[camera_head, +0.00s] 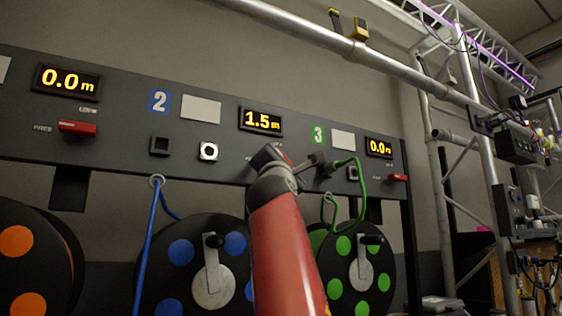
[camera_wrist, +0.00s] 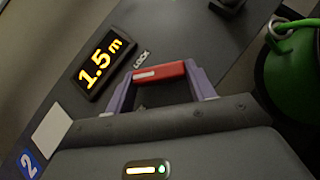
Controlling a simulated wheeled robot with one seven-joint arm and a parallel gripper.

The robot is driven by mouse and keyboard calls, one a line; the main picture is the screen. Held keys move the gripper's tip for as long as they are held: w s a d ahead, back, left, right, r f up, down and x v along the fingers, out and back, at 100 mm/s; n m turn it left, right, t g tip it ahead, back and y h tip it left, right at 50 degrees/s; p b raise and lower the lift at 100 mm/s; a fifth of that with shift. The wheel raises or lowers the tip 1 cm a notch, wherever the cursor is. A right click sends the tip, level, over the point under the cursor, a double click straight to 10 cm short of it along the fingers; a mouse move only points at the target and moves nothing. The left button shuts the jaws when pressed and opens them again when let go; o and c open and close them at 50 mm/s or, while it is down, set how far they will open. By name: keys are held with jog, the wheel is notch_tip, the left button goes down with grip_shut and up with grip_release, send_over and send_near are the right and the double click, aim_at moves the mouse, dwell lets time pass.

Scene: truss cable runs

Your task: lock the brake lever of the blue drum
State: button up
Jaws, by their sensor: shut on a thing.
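The blue drum (camera_head: 180,285) hangs under the panel at the centre, with a blue cable rising through a ring to its left. Its display (camera_head: 260,122) reads 1.5 m, and the display also shows in the wrist view (camera_wrist: 104,64). The red brake lever (camera_wrist: 160,73) lies between the fingers of my gripper (camera_wrist: 163,84), just beside the display and near the LOCK label (camera_wrist: 141,60). My gripper is shut on the lever. In the head view my red arm hides the lever and most of the gripper (camera_head: 268,158).
The green drum (camera_head: 345,275), with its green cable (camera_head: 358,190), is close to the right of my arm. An orange drum (camera_head: 30,255) is at the left. Red levers of the other drums stick out at the left (camera_head: 77,127) and right (camera_head: 398,178). A truss (camera_head: 480,50) stands at the right.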

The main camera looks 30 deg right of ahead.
jog(key=m+g+p, duration=0.2)
jog(key=r+m+g+h+p, duration=0.1)
jog(key=m+g+p, duration=0.1)
jog(key=m, duration=0.1)
jog(key=shift+a, duration=0.15)
jog(key=shift+m+g+p, duration=1)
jog(key=shift+m+p, duration=0.3)
jog(key=shift+p, duration=0.05)
jog(key=shift+f, duration=0.1)
jog(key=o, duration=1)
jog(key=b+v, duration=0.3)
jog(key=v, duration=0.4)
jog(key=shift+s+a+b, duration=0.2)
jog(key=shift+s+b, duration=0.1)
jog(key=shift+b, duration=0.05)
